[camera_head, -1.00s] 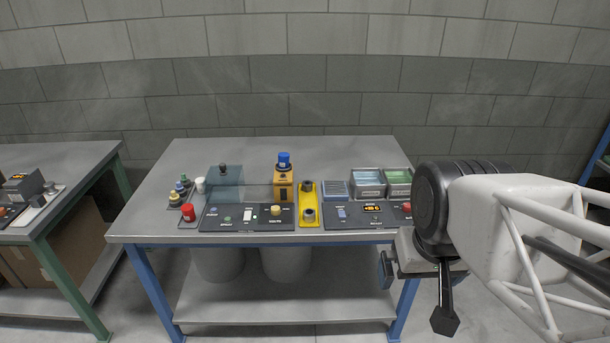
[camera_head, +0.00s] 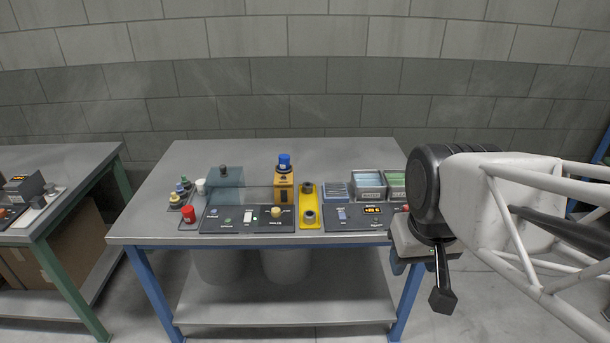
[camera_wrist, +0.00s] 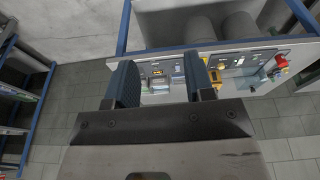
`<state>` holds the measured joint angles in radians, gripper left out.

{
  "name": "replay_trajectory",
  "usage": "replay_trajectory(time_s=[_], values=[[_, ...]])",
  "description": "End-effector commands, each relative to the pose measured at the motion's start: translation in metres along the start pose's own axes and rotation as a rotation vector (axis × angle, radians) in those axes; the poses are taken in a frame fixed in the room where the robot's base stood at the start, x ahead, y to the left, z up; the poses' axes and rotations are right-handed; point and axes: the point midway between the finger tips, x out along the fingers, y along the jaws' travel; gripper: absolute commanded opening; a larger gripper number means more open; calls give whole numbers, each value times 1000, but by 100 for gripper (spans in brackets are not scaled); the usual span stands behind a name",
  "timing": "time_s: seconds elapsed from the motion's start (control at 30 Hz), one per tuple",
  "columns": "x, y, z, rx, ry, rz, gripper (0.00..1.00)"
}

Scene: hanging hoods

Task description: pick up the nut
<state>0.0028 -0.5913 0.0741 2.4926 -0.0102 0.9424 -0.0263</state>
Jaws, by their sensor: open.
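My gripper (camera_head: 420,277) is off the right front corner of the workbench, in front of its edge, with its fingers pointing down and away from the tabletop things. In the wrist view, its two dark fingers (camera_wrist: 161,78) stand apart with nothing held between them. No part is clearly recognisable as the nut. A yellow plate (camera_head: 309,204) on the bench bears two small dark round pieces, a rear one (camera_head: 307,187) and a front one (camera_head: 310,217); they are too small to tell whether either is a nut.
Black control panels (camera_head: 229,219) line the bench front (camera_head: 150,222). The rear tabletop is clear.

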Motion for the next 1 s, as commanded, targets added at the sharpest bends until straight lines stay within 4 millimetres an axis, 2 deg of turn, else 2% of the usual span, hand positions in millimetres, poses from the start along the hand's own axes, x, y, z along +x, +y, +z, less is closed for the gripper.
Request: replay_trajectory(time_s=[0.47,0.77,1.0], values=[[-2,-6,-110,-204,-35,-10,49],[10,-13,-182,-341,-57,-20,49],[26,-21,-240,-450,-73,-30,49]])
